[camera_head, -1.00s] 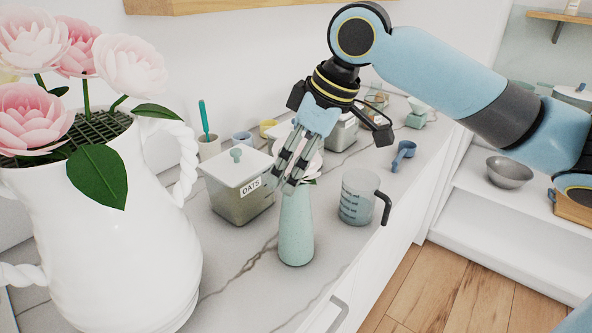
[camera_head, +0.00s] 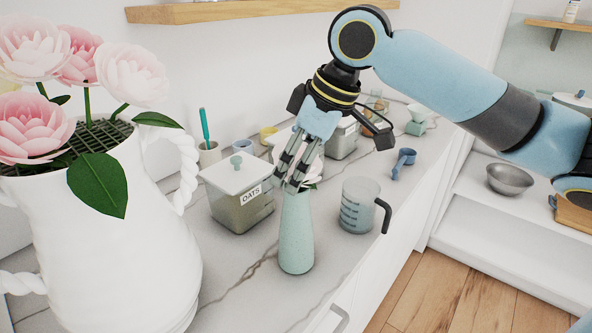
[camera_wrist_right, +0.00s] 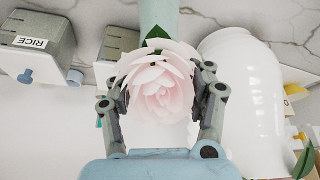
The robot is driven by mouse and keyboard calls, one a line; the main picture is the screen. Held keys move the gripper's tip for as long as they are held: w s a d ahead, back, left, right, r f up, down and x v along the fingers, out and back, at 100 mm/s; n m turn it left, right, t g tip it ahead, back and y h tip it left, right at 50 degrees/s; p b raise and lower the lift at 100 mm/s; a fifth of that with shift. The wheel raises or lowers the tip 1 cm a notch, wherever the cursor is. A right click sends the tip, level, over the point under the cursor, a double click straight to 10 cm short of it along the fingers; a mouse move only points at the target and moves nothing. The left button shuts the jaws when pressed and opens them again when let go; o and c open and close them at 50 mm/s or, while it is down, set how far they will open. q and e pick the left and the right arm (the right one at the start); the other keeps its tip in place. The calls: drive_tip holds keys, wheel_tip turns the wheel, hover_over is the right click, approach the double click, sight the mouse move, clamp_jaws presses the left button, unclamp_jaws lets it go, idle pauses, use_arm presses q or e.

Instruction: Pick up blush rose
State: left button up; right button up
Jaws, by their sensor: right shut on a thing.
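The blush rose (camera_wrist_right: 160,88) is pale pink and full-petalled. It fills the space between the two fingers of my right gripper (camera_wrist_right: 163,92) in the right wrist view, with a green leaf behind it. In the head view the right gripper (camera_head: 294,180) points down over a mint-green bud vase (camera_head: 296,238), its fingers shut on the rose. The rose (camera_head: 313,171) is largely hidden by the fingers there. The flower sits at the mouth of the vase, which stands upright on the counter. My left gripper is not in view.
A large white jug (camera_head: 110,240) with several pink roses stands at the left. The OATS canister (camera_head: 240,205) is close behind the vase, and a measuring jug (camera_head: 358,205) is to its right. A blue scoop (camera_head: 403,162) lies farther back. Counter in front is clear.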

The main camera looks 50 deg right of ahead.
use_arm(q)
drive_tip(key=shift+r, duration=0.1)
use_arm(e)
wheel_tip(320, 180, up, 17)
drive_tip(key=shift+r, duration=0.2)
idle(0.3)
